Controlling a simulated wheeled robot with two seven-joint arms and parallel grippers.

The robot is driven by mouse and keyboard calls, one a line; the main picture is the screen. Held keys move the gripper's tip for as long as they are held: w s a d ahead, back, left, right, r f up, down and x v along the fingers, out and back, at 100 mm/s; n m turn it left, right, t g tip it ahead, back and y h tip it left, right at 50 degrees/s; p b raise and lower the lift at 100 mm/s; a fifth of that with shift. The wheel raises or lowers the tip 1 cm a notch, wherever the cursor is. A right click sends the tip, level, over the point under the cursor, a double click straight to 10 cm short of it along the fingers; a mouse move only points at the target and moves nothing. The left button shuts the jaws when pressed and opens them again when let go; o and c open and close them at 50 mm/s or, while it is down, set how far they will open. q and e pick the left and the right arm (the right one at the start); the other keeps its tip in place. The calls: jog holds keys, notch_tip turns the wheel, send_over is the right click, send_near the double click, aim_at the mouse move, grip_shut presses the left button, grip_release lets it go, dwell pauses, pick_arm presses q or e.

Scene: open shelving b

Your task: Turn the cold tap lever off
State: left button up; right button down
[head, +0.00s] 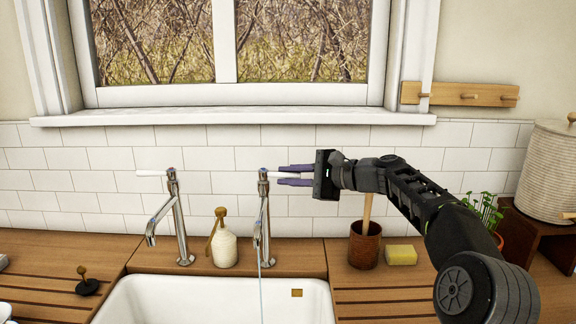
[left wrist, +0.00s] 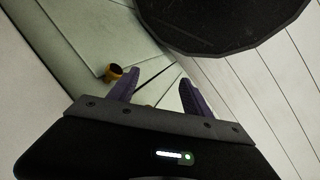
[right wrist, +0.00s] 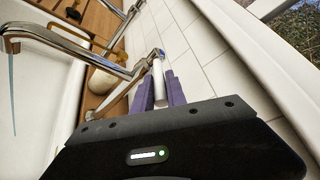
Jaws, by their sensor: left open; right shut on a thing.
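Two chrome taps stand behind the white sink. The right tap (head: 263,215) has a blue mark on top, and a thin stream of water (head: 261,289) falls from its spout. Its white lever (right wrist: 158,82) points right, toward my right gripper. My right gripper (head: 282,175) is shut on this lever, with its purple fingers on either side; it also shows in the right wrist view (right wrist: 158,88). The left tap (head: 180,220) has a white lever (head: 151,173) pointing left. My left gripper (left wrist: 158,92) is open and empty in the left wrist view, and is not seen in the head view.
A soap bottle (head: 224,247) stands between the taps. A brown pot (head: 364,246) with a wooden handle in it and a yellow sponge (head: 401,255) stand on the counter below my right arm. A window sill (head: 230,117) runs above the tiled wall (head: 225,158).

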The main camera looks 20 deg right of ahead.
pick_arm(q)
jog(key=r+p, duration=0.1)
jog(key=r, duration=0.1)
jog(key=r+p, duration=0.1)
jog(key=r, duration=0.1)
jog(key=r+p, duration=0.1)
jog(key=p, duration=0.1)
jog(key=shift+w+d+r, duration=0.15)
jog(key=shift+w+r, duration=0.1)
jog(key=shift+r, duration=0.15)
pick_arm(e)
jog(key=shift+w+d+n+g+y, duration=0.15)
jog(key=shift+w+n+g+y, duration=0.1)
jog(key=shift+n+g+y, duration=0.25)
jog(key=shift+w+d+n+g+y, duration=0.1)
jog(key=shift+w+n+g+y, duration=0.1)
jog(key=shift+n+g+y, duration=0.3)
jog(key=c, duration=1.4)
grip_release()
jog(key=shift+o, duration=0.3)
